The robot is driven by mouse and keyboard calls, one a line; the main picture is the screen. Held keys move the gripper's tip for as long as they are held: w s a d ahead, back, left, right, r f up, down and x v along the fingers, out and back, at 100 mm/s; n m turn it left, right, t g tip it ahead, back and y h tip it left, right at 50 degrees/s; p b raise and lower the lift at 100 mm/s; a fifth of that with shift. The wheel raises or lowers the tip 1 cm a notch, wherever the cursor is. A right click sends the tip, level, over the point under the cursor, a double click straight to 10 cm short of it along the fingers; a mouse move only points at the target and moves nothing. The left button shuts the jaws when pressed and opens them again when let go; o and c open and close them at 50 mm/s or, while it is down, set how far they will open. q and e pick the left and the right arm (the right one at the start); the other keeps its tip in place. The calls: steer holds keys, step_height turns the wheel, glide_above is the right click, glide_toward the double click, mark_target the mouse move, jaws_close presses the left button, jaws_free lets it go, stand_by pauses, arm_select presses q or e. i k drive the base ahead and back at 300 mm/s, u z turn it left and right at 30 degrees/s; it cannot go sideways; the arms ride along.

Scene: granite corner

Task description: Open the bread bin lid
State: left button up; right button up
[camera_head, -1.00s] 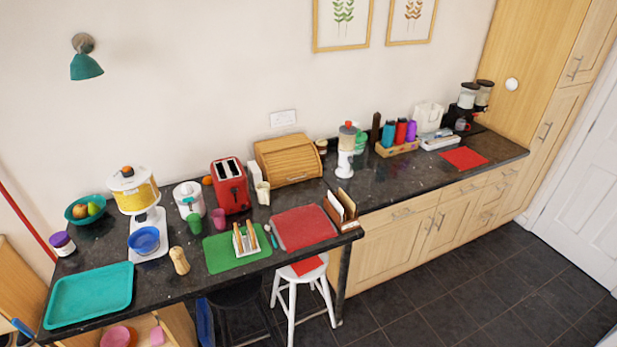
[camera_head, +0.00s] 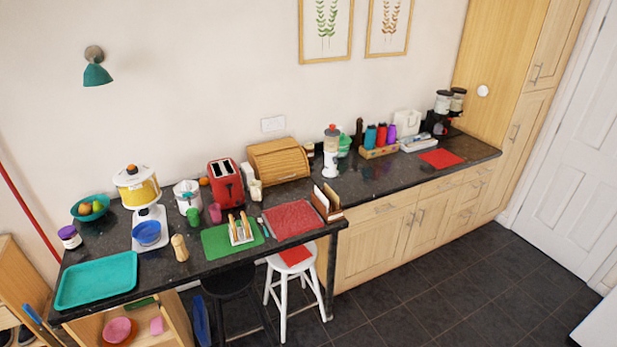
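The bread bin (camera_head: 279,160) is a wooden box with a slatted roll-top lid (camera_head: 284,156). It stands at the back of the dark granite counter (camera_head: 352,192), against the wall. The lid looks closed. Neither of my grippers shows in the head view.
A red toaster (camera_head: 225,183) stands left of the bin, with a small cream container (camera_head: 255,189) at the bin's front left. A white dispenser (camera_head: 330,160) stands to its right. A red mat (camera_head: 292,219) lies in front. A white stool (camera_head: 291,283) and a black stool (camera_head: 234,284) stand below the counter.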

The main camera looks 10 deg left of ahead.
mark_target(292, 158)
steer(key=z, duration=0.15)
steer(key=i, duration=0.95)
steer(key=u, duration=0.05)
